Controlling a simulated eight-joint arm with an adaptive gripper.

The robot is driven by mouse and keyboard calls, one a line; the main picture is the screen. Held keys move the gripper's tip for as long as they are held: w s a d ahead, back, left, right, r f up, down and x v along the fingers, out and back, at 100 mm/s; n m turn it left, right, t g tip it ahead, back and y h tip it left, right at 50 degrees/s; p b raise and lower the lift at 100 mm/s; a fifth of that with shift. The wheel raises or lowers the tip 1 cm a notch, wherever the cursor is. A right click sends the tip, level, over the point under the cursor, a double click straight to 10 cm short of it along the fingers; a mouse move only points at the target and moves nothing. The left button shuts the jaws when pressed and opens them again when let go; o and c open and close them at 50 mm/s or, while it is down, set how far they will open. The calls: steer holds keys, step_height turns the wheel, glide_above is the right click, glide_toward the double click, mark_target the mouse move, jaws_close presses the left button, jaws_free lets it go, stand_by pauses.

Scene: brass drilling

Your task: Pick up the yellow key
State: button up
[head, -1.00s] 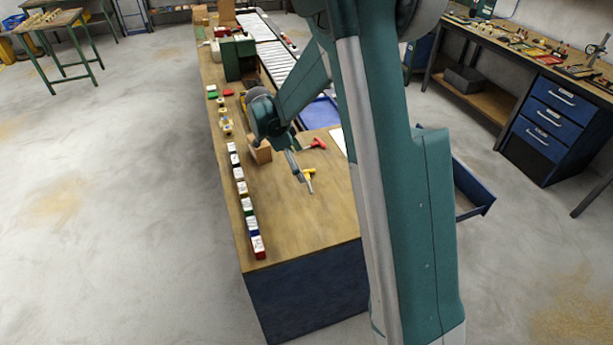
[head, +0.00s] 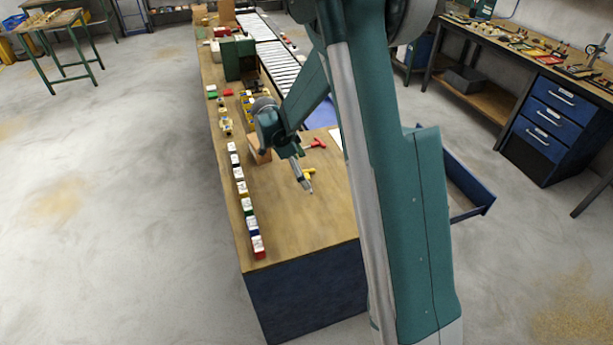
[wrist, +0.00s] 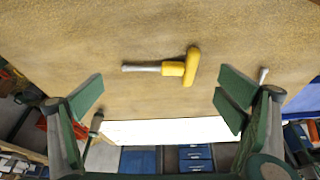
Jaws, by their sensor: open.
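The yellow key (head: 310,171) is a T-handled tool with a yellow grip and a grey metal shaft. It lies flat on the wooden bench top (head: 325,215), near the bench's front end. In the wrist view the whole key (wrist: 173,68) shows, its crossbar at the right and its shaft pointing left. My gripper (head: 304,185) is beside the key in the head view and partly covers it. In the wrist view my gripper (wrist: 160,100) has its fingers wide apart, with nothing between them. The key appears beyond the fingertips, apart from them.
A red T-handled tool (head: 315,144) lies behind the yellow key. A row of small boxes (head: 241,187) lines the bench's left edge. A green box (head: 238,60) stands farther back. A blue drawer (head: 468,190) juts out at the right. The front bench top is clear.

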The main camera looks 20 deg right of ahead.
steer(key=shift+x, duration=1.95)
steer(key=shift+s, duration=0.15)
steer(key=c, duration=1.9)
steer(key=shift+s, duration=0.1)
steer(key=c, duration=0.5)
steer(key=shift+f, duration=0.1)
